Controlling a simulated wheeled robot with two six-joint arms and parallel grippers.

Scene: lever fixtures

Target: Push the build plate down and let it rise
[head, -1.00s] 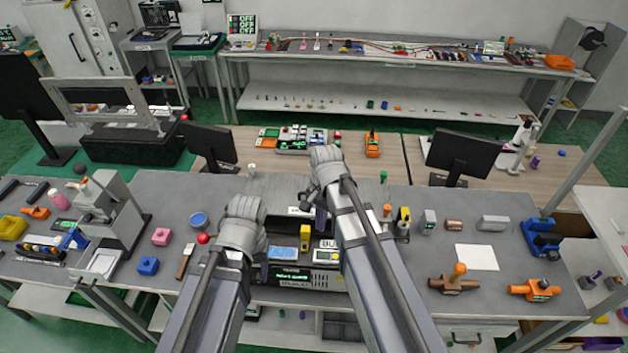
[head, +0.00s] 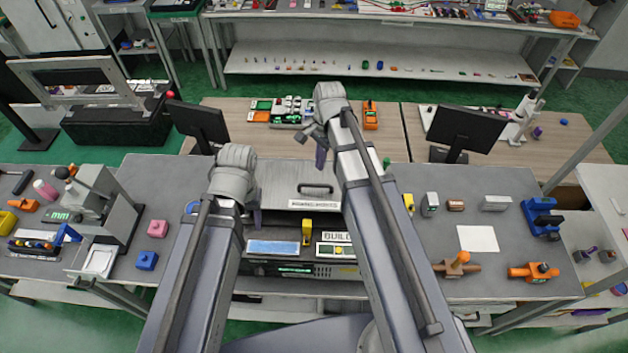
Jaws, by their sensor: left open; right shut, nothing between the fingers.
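A grey machine (head: 262,266) with a green-lit display stands at the front middle of the grey bench. Its front carries a blue-grey panel (head: 272,247), a small yellow upright part (head: 307,231) and a panel lettered "BUILD" (head: 338,249). Behind these lies a flat grey plate (head: 290,183) with a dark handle and a white label. I cannot tell for certain which part is the build plate. My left gripper (head: 257,218) is open, over the plate's left side. My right gripper (head: 321,156) is shut and empty, above the plate's far edge. My forearms hide the machine's sides.
Pink (head: 157,228) and blue (head: 147,260) blocks and a grey lever press (head: 112,205) stand on the left. Orange fixtures (head: 533,272) and white paper (head: 478,238) are on the right. A dark monitor (head: 466,130) stands behind.

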